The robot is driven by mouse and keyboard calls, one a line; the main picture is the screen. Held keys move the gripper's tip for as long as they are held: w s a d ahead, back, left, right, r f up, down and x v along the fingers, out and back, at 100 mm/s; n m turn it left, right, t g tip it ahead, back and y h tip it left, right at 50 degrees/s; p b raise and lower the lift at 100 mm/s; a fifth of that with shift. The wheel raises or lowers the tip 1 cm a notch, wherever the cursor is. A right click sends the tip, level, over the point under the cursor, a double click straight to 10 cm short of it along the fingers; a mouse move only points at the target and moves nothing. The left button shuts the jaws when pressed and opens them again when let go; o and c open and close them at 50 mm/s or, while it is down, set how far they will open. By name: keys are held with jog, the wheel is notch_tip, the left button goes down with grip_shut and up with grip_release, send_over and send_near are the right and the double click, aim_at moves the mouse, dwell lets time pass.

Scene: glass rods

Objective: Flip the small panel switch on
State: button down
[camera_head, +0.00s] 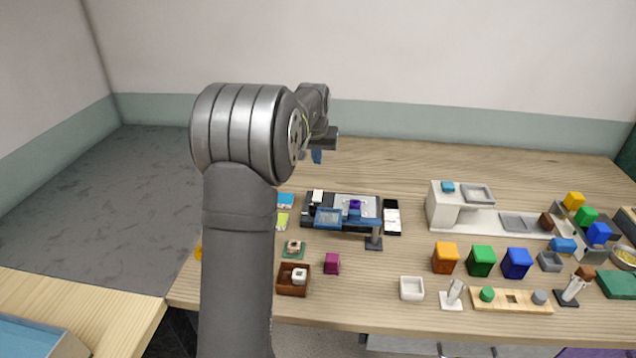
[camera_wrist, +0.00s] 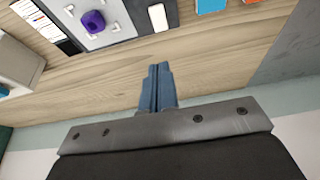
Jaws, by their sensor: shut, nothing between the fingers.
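My gripper (camera_head: 317,156) is raised above the far part of the wooden table, left of centre. In the wrist view its blue fingers (camera_wrist: 159,72) are together with nothing between them, over bare wood. A small white block with a tilted grey lever (camera_head: 453,293) stands near the table's front edge, right of centre. A dark base with a tilted white lever (camera_head: 571,290) stands further right. Either could be the small panel switch; I cannot tell which, nor read its on or off position. My gripper is far from both.
Orange (camera_head: 445,258), green (camera_head: 481,261) and blue (camera_head: 516,263) blocks stand behind the levers. The table's back strip is clear.

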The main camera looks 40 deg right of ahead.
aim_at(319, 195)
jog(key=x, duration=1.4)
jog(key=shift+s+a+f, duration=0.1)
jog(key=shift+s+a, duration=0.1)
jog(key=shift+a, duration=0.1)
jog(key=shift+d+f, duration=0.1)
jog(key=shift+f, duration=0.2)
jog(key=shift+s+a, duration=0.55)
jog(key=shift+a, duration=0.05)
